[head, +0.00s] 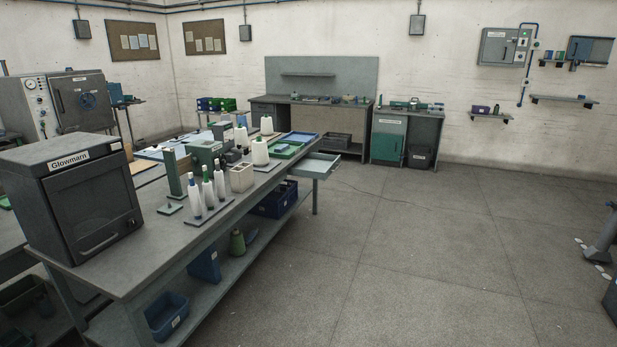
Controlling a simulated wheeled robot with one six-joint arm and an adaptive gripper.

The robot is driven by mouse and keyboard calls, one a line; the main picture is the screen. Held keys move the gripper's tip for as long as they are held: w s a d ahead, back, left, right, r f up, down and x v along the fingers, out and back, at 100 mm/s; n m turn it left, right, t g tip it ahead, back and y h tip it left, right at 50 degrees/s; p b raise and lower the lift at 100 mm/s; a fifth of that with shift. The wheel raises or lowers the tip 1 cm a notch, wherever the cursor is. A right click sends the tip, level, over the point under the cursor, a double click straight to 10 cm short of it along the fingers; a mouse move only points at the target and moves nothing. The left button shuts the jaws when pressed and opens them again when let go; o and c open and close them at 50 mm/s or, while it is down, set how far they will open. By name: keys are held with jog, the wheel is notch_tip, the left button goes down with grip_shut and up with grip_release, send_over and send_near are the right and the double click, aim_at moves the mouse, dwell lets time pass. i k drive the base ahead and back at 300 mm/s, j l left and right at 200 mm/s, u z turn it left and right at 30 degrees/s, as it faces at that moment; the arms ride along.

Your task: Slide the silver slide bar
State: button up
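I cannot make out a silver slide bar anywhere in the head view; it is too small to tell or hidden. A small grey-green machine (205,156) stands on the long workbench (150,235), but I cannot tell whether a bar is on it. White thread cones (260,151) stand beside it on the bench. My gripper is not in view.
A dark Glowmarn box (92,200) fills the bench's near left end. A drawer (316,165) sticks out at the bench's far right. Blue bins (167,316) sit on the lower shelf. Open floor (430,260) lies right of the bench; grey equipment (605,240) stands at the right edge.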

aim_at(238, 149)
jog(key=i, duration=1.1)
jog(key=i+l, duration=0.1)
jog(key=i, duration=1)
jog(key=i+u, duration=0.1)
jog(key=i, duration=1)
